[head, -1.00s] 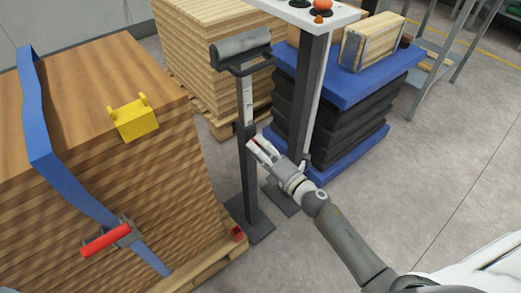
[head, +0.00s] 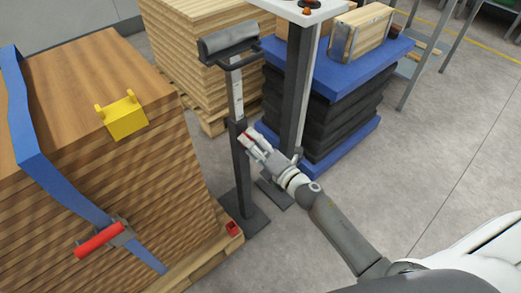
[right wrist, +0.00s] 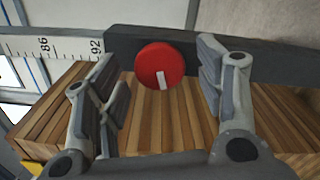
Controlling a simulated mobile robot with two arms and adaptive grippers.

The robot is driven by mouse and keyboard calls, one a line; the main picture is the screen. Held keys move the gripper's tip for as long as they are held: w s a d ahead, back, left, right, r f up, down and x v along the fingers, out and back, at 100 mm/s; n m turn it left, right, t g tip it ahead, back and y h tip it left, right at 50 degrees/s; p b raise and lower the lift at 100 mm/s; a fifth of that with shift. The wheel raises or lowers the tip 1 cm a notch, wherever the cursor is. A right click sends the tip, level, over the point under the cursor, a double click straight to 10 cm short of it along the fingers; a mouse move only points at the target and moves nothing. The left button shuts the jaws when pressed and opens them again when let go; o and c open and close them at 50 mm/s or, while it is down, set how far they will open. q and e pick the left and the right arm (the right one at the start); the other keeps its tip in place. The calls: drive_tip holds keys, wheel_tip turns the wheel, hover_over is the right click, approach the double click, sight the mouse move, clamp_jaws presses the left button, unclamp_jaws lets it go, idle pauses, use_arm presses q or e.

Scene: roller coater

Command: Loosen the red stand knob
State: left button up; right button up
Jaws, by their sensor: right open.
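The red stand knob (right wrist: 160,66) is a round red disc with a white mark, on the dark post (right wrist: 262,62) of the stand in the right wrist view. My right gripper (right wrist: 158,88) is open, with one finger on each side of the knob in that view and the knob a little beyond them. No contact shows. In the head view my right gripper (head: 246,138) is at the stand post (head: 241,175), and a bit of red shows by its fingertips. My left gripper is not in view.
A strapped wood stack (head: 130,190) with a yellow block (head: 123,119) and a red-handled ratchet (head: 100,240) stands at left. The roller (head: 228,38) tops the stand. A control-panel post (head: 296,85) and blue lift table (head: 345,60) are close behind. Floor at right is clear.

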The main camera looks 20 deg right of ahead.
drive_tip(key=v, duration=1.1)
drive_tip(key=shift+s+d, duration=0.15)
drive_tip(key=shift+s, duration=0.25)
